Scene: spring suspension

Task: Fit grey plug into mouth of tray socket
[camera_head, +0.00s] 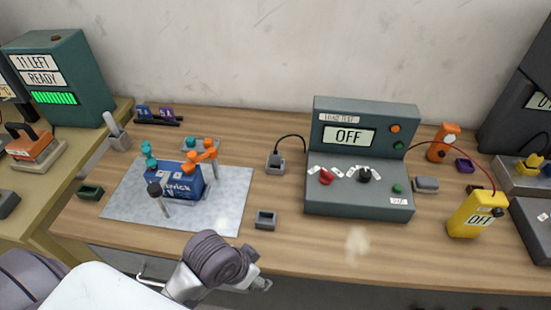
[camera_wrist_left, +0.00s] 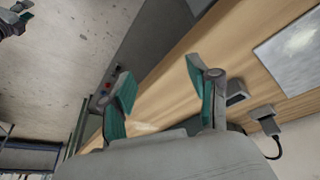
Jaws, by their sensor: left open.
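The grey plug (camera_head: 276,158), with a black cord, stands in a small grey holder at the back of the table, left of the test machine. A small grey open-topped box (camera_head: 265,219), apparently the tray socket, sits nearer the front, right of the pale mat; nothing shows in its mouth. In the left wrist view the plug (camera_wrist_left: 266,115) and the box (camera_wrist_left: 236,93) lie beyond the fingers. My left gripper (camera_head: 262,284) is by the table's front edge. In the wrist view its teal-padded fingers (camera_wrist_left: 160,90) are spread and empty. My right gripper is not seen.
The grey test machine (camera_head: 360,196) reads OFF. The pale mat (camera_head: 225,215) bears a blue box and small coloured fixtures. A yellow meter (camera_head: 470,218) stands at the right. Bare wood lies between mat and machine, around the small box.

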